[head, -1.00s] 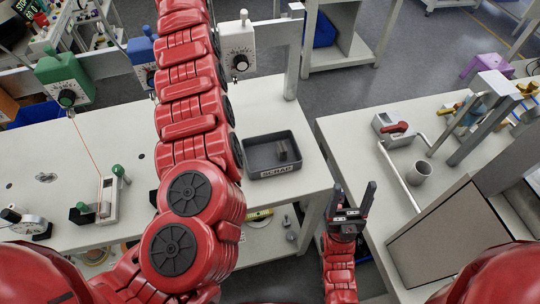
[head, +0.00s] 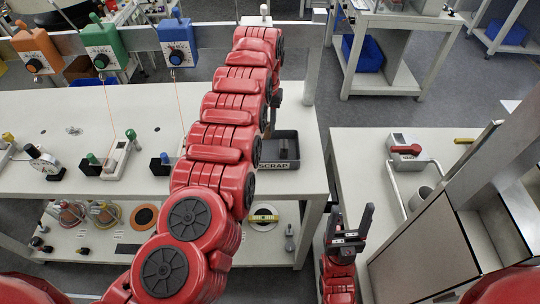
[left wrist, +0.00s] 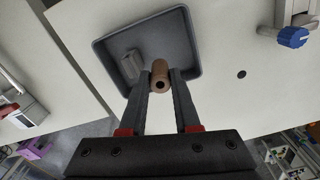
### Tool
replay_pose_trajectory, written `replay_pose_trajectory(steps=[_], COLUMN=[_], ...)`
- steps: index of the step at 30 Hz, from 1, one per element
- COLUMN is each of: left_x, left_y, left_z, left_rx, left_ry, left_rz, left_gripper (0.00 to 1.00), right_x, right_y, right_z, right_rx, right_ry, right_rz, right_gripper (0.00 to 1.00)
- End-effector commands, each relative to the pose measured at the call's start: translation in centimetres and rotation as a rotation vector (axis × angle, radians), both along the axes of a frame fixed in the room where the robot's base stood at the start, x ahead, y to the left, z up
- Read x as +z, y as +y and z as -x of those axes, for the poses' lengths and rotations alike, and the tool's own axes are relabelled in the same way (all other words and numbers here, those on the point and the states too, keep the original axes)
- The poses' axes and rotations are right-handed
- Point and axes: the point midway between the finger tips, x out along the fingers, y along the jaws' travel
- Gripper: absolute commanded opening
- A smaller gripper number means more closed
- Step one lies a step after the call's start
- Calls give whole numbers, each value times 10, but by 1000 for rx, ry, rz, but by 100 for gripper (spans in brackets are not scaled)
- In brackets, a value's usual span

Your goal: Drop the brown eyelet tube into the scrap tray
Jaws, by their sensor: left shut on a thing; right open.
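The brown eyelet tube (left wrist: 160,73) is held between the fingertips of my left gripper (left wrist: 162,82), its open end facing the left wrist camera. Tube and fingertips lie over the dark grey scrap tray (left wrist: 178,35) in that view; the height above its floor is hard to judge. In the head view the scrap tray (head: 290,161), labelled SCRAP, stands near the right end of the left bench, partly behind my left arm. That arm mostly hides the left gripper there, and I cannot see the tube. My right gripper (head: 351,219) is open and empty, in front of the gap between benches.
A grey block (left wrist: 131,64) lies inside the tray. Green (head: 99,45) and blue (head: 177,43) dial units hang on a rail behind the left bench. The right bench holds a red-handled device (head: 406,149) and a grey cup (head: 420,197).

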Motion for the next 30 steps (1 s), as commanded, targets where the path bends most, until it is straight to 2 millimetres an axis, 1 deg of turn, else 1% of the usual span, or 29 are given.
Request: replay_pose_trajectory(steps=[6,9,12,15,21,22,26,27,28,30], left_x=[-24,-38,-47,-51,-51,-51,-51,-51,-51,-51], left_y=[0,0,0,0,0,0,0,0,0,0], left_z=[1,0,0,0,0,0,0,0,0,0], left_rx=[0,0,0,0,0,0,0,0,0,0], left_ry=[1,-2,-2,-1,-1,-1,-1,-1,-1,-1], left_rz=[0,1,1,0,0,0,0,0,0,0], left_gripper=[0,0,0,0,0,32,56,63,66,66], right_x=[-2,-7,-9,-10,-9,-9,-9,-9,-9,-9], right_y=[0,0,0,0,0,0,0,0,0,0], right_z=[0,0,0,0,0,0,0,0,0,0], right_rx=[0,0,0,0,0,0,0,0,0,0], right_ry=[0,0,0,0,0,0,0,0,0,0], right_rz=[0,0,0,0,0,0,0,0,0,0], right_gripper=[67,67,67,67,67,67,67,67,67,67])
